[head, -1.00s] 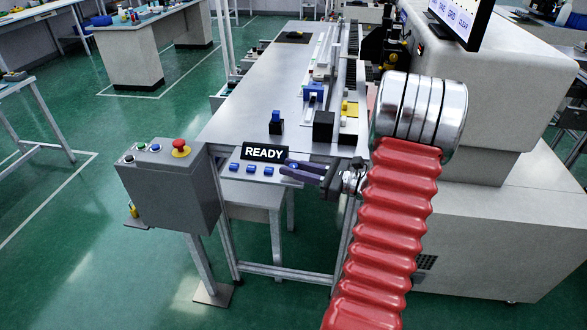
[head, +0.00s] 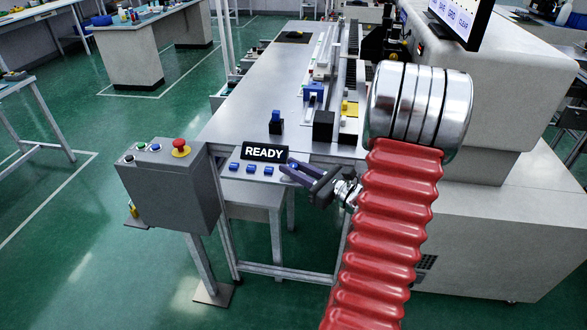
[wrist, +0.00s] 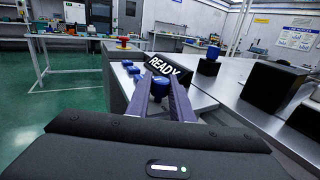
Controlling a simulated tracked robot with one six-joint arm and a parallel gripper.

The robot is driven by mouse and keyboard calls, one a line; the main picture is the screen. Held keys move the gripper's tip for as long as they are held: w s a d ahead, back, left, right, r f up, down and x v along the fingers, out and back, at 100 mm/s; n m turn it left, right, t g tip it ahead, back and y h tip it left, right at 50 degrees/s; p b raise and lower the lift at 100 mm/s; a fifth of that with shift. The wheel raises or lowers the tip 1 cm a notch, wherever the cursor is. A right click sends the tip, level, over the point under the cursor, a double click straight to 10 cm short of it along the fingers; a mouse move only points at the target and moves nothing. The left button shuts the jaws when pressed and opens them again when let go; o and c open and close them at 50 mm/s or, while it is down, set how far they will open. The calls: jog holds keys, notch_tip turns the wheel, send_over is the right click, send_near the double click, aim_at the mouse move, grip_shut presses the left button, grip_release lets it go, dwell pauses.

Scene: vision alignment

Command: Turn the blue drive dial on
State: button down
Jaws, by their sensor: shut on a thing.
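My gripper (head: 289,168) is at the front edge of the steel bench, just right of the READY sign (head: 264,152). In the wrist view its two long fingers (wrist: 160,80) are closed around a blue dial (wrist: 161,87), which sits between them near the tips. Only part of the dial shows there. In the head view the fingers hide it. The READY sign also shows just beyond the fingertips in the wrist view (wrist: 168,68).
Several blue buttons (head: 250,168) lie in a row left of my gripper. A grey control box (head: 170,185) with a red mushroom button (head: 181,148) stands further left. A blue-topped black block (head: 276,122) and a larger black block (head: 323,126) stand behind on the bench.

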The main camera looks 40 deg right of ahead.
jog(key=shift+r+m+h, duration=0.1)
jog(key=shift+m+h, duration=0.5)
jog(key=shift+h, duration=0.4)
jog(key=c, duration=1.6)
grip_release()
jog(key=shift+o, duration=0.2)
jog(key=s, duration=1.3)
jog(key=shift+s+d, duration=0.35)
jog(key=shift+s, duration=0.05)
jog(key=shift+f, duration=0.2)
